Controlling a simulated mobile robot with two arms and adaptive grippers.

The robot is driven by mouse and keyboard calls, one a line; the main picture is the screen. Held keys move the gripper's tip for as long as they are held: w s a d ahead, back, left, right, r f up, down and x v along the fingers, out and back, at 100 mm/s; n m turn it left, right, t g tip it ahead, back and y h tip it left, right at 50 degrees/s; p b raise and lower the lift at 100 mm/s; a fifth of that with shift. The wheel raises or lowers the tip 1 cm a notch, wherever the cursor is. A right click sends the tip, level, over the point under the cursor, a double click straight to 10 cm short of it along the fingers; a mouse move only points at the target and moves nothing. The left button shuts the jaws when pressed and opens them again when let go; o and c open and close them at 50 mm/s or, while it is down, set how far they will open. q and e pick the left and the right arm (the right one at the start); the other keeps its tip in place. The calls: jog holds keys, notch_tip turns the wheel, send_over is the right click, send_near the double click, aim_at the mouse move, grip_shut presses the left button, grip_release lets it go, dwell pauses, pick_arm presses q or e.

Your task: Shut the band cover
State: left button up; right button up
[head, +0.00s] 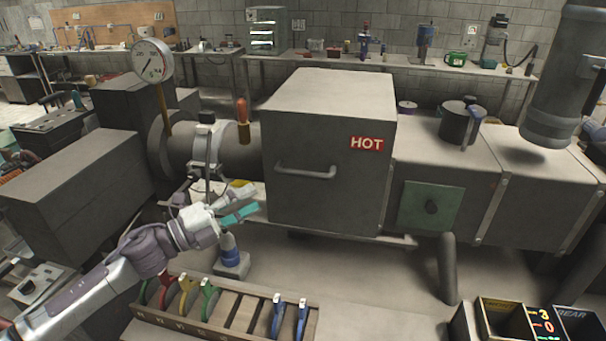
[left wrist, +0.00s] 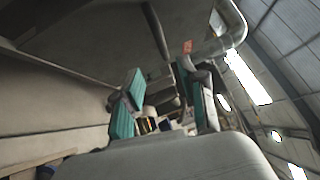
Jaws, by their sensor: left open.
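A large grey box-shaped cover (head: 318,130) sits over the horizontal machine body. A bar handle (head: 305,172) and a red HOT label (head: 366,144) are on its front face. I take it as the band cover; its lower edge looks close to the machine's base, and I cannot tell whether it is fully shut. My left gripper (head: 240,205) is open and empty, in front of the cover's lower left, left of and below the handle, apart from it. The left wrist view shows its two teal fingers (left wrist: 160,72) spread apart. My right gripper is out of view.
A dark jug (head: 456,124) stands on the body to the right.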

aim_at(300, 176)
pick_arm(q)
jog(key=shift+m, duration=0.3)
jog(key=p+x, duration=0.1)
jog(key=x, duration=0.3)
jog(key=p+x, duration=0.2)
jog(key=x, duration=0.2)
jog(key=p+x, duration=0.2)
jog(key=x, duration=0.2)
jog(key=shift+s+d+r, duration=0.15)
jog(key=shift+r, duration=0.15)
jog(key=shift+w+d+f, duration=0.1)
jog(key=shift+w+d, duration=0.4)
jog(key=shift+d, duration=0.15)
grip_shut()
